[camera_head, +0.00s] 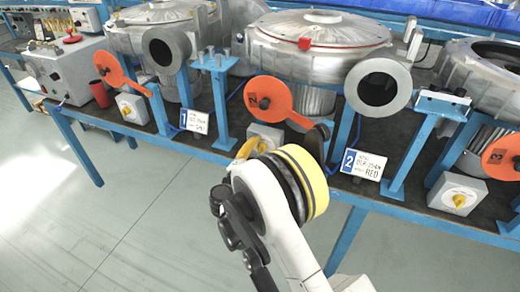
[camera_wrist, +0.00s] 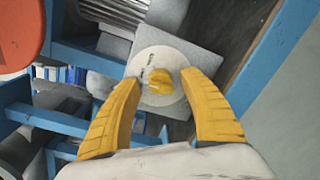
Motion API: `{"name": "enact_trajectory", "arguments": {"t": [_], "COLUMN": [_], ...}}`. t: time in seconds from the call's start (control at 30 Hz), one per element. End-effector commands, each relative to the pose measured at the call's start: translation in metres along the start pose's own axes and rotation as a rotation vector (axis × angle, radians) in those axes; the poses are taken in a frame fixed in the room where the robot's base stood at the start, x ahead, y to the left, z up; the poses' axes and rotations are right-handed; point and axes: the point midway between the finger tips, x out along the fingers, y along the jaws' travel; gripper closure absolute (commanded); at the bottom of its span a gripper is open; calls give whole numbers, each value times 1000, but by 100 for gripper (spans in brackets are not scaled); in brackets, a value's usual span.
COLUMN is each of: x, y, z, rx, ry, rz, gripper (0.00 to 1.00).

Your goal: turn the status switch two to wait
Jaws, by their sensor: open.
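Status switch two is a grey box (camera_head: 265,131) below the orange disc marked 2 (camera_head: 267,97), partly hidden by my wrist in the head view. In the wrist view its round pale dial (camera_wrist: 150,62) carries a yellow knob (camera_wrist: 160,80) with small lettering at the rim. My gripper (camera_wrist: 161,81) is open, with one yellow finger on each side of the knob and a visible gap to each. Whether the fingertips reach down to the knob's depth I cannot tell. In the head view only a yellow finger (camera_head: 246,148) shows.
Similar switches sit to the left (camera_head: 132,108) and right (camera_head: 458,194). A blue-and-white sign 2 (camera_head: 363,164) stands right of my wrist. Blue posts and large metal blowers (camera_head: 318,37) crowd the bench. The floor (camera_head: 110,222) in front is clear.

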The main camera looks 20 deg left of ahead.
Motion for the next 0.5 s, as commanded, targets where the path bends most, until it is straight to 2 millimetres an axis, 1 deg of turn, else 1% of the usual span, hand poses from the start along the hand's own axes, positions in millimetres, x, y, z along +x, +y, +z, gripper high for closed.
{"name": "enact_trajectory", "arguments": {"t": [0.07, 0.17, 0.4, 0.5], "x": [-8, -25, -79, -98], "y": [1, 1, 1, 1], "z": [-1, -1, -1, -1], "rx": [0, 0, 0, 0], "ry": [2, 3, 4, 3], "rz": [1, 2, 2, 2], "gripper": [49, 49, 49, 49]}}
